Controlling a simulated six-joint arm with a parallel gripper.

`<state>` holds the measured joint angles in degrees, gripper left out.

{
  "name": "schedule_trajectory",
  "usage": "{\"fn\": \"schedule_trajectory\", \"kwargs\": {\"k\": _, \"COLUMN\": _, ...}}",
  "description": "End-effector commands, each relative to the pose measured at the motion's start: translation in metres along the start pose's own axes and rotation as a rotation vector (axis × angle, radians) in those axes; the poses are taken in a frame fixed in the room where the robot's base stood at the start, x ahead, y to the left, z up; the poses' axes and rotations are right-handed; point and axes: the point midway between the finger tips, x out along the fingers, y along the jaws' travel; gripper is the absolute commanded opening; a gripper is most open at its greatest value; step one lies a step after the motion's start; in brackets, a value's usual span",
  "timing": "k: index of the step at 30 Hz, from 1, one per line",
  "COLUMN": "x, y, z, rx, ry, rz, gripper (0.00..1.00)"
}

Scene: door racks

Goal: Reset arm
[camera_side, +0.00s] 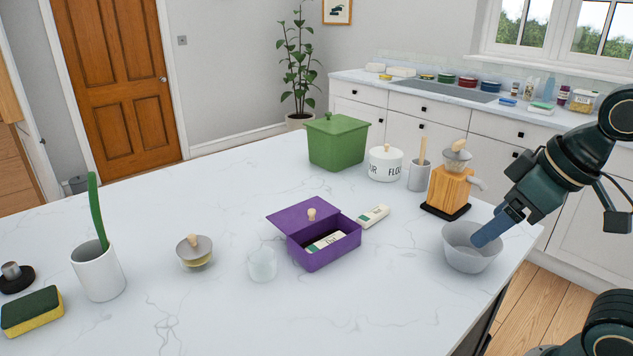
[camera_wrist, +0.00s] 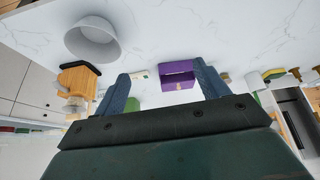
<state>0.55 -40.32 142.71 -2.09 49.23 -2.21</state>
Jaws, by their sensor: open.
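My gripper (camera_side: 492,228) is at the right of the side view, angled down to the left. Its blue fingers overlap the grey bowl (camera_side: 458,262) in that picture. In the wrist view, my gripper (camera_wrist: 161,72) has its two fingers wide apart with nothing held between them. The bowl (camera_wrist: 92,42) shows there off to the upper left, outside the fingers. The purple box (camera_wrist: 178,70) appears in the gap between the fingers, farther away.
On the white counter stand the open purple box (camera_side: 328,257) with a packet inside, a wooden grinder (camera_side: 448,190), a flour jar (camera_side: 385,165), a green bin (camera_side: 337,147), a glass (camera_side: 262,265) and a white cup (camera_side: 98,272).

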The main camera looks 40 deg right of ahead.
Motion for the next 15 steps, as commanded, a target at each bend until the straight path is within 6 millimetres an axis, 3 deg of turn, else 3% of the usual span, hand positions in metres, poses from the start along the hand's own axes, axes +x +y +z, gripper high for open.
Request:
{"fn": "schedule_trajectory", "kwargs": {"k": 5, "x": -0.0067, "y": 0.0040, "z": 0.0109, "rx": 0.054, "ry": -0.004, "rz": 0.018, "gripper": 0.73}}
{"fn": "schedule_trajectory", "kwargs": {"k": 15, "x": -0.0071, "y": 0.0044, "z": 0.0116, "rx": 0.059, "ry": -0.005, "rz": 0.019, "gripper": 0.73}}
